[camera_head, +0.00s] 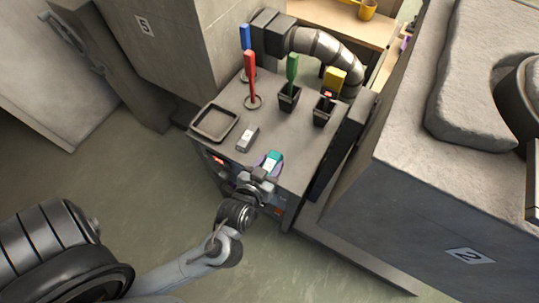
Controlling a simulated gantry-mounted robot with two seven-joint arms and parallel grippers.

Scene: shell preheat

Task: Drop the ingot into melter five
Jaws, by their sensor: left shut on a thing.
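My left gripper (265,175) reaches in from the lower left over the near edge of the dark grey workbench (225,162). It is shut on a small teal and white piece (272,159) with a purple rim around it. The gripper hides part of this piece, and I cannot tell whether it is the ingot. A tall grey housing (165,50) at the upper left bears a label "5" (145,26). No opening in it shows. My right gripper is not in view.
A shallow dark tray (215,123) lies on the bench's left side. Blue (245,38) and red (250,72) handled tools stand behind. A green tool (292,70) stands in a dark pot. A large block labelled "2" (468,256) stands at the right.

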